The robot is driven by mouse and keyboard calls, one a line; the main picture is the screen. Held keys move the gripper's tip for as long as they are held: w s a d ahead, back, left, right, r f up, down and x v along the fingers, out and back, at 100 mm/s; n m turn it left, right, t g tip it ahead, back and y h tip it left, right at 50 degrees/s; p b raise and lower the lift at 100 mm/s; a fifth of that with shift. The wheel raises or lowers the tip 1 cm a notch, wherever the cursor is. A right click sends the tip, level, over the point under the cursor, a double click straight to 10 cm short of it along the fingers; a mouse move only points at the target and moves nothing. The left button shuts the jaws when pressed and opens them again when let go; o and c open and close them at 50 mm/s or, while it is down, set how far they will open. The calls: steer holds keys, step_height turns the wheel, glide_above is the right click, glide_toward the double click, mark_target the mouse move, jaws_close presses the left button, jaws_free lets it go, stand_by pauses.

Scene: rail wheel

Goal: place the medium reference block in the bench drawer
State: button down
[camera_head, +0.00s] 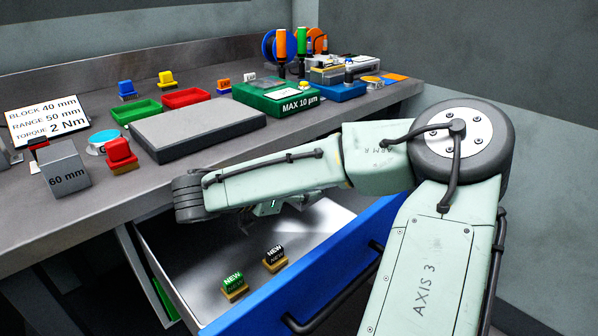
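The bench drawer (198,269) is pulled open below the bench top, with its blue front (300,290) toward me. Two small blocks marked NEW, one green (233,286) and one black (274,258), lie inside it. A grey metal block marked 60 mm (65,170) stands on the bench at the left. I see no block marked 40 mm or medium. My gripper (268,208) hangs over the back part of the drawer. It is mostly hidden under my arm, so its fingers and anything between them cannot be made out.
A sign (46,120) reads block 40 mm, range 50 mm, torque 2 Nm. A grey plate (197,128), a red stamp-like piece (120,154), green (136,111) and red trays (186,98) and a green MAX 10 µm box (277,96) stand on the bench. The drawer's front part has free floor.

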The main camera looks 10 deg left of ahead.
mark_target(292, 205)
steer(key=shift+f, duration=1.8)
steer(key=shift+f, duration=0.15)
steer(key=c, duration=0.8)
jaws_free()
